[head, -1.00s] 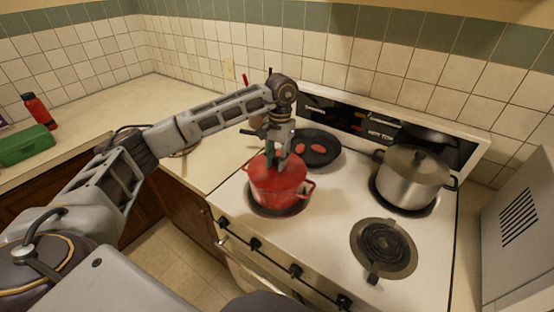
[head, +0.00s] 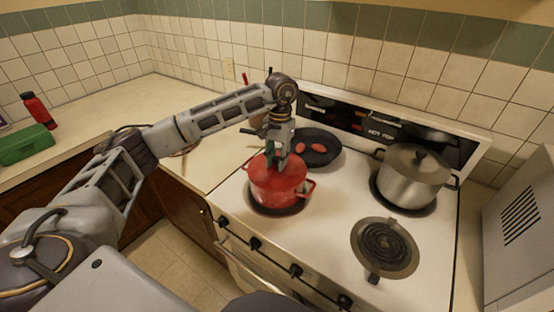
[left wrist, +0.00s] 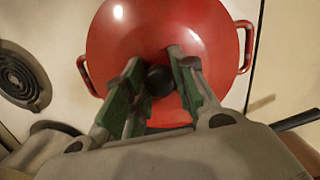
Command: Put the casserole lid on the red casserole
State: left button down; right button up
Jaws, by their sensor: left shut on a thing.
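The red casserole (head: 277,192) stands on the front left burner of the stove, with side handles (left wrist: 245,47) showing past the lid in the left wrist view. The red domed casserole lid (head: 260,166) is over its top, roughly centred and about level; I cannot tell whether its rim is fully seated. My left gripper (head: 279,167) points down at the lid from above. In the left wrist view the lid (left wrist: 188,27) fills the upper middle, and its dark knob (left wrist: 160,80) is between my left fingers (left wrist: 159,76). My right gripper is not in view.
A dark frying pan (head: 325,158) with reddish pieces in it is on the burner behind. A lidded steel pot (head: 410,182) stands at the back right. The front right burner (head: 384,246) is bare. A green box (head: 24,145) and red bottle (head: 39,110) are on the left counter.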

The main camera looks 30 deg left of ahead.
pick_arm(q)
jog(key=c, duration=1.1)
grip_release()
jog(key=shift+f, duration=0.1)
jog(key=shift+w+r, duration=0.25)
jog(key=shift+r, duration=1.75)
jog(key=shift+w+r, duration=0.2)
jog(key=shift+r, duration=1.75)
jog(key=shift+w+r, duration=0.25)
jog(key=shift+r, duration=1.75)
jog(key=shift+s+f, duration=0.1)
jog(key=shift+s, duration=0.05)
